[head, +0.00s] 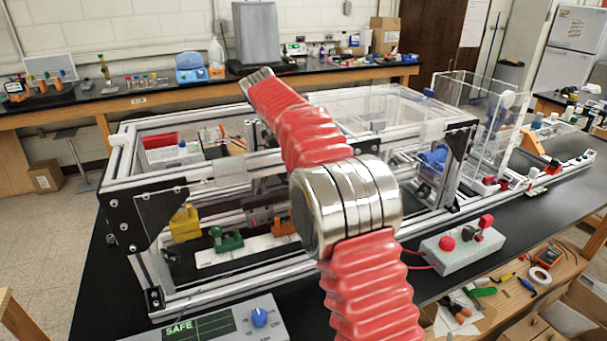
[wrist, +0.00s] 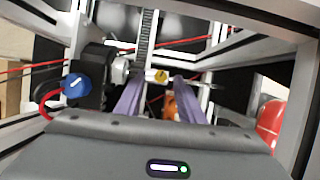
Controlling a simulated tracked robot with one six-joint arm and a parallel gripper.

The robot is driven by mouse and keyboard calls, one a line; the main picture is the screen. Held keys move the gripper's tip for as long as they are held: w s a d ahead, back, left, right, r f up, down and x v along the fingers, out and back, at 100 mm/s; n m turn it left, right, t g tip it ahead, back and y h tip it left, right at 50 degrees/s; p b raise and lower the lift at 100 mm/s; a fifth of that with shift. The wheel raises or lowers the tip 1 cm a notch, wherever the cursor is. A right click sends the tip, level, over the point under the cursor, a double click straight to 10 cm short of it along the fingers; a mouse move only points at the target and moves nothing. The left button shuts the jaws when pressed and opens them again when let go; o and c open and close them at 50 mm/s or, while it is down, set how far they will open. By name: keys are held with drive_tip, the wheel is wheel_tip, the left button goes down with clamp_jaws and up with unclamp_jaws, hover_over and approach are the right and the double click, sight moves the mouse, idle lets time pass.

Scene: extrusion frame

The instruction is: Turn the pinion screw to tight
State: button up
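In the wrist view, my gripper (wrist: 157,80) has its two purple fingers apart, with a visible gap between them. A small yellow part (wrist: 160,76) shows between and just beyond the fingertips; it may be the pinion screw, but it is too small to tell its setting. It sits beside a vertical toothed rack (wrist: 147,35) and a silver coupling on a black motor-like block (wrist: 95,75). A blue knob (wrist: 75,88) is on the left of that block. I cannot tell whether either finger touches the yellow part. In the head view my arm hides the gripper.
The aluminium extrusion frame (head: 160,187) surrounds the work area, with bars close around my gripper. Red cables (wrist: 35,66) run at the left. A box reading SAFE (head: 195,328) and a grey box with red buttons (head: 462,249) stand at the bench front.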

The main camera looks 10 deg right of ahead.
drive_tip(key=shift+x, duration=0.75)
drive_tip(key=shift+c, duration=0.4)
clamp_jaws()
drive_tip(key=shift+d, duration=0.15)
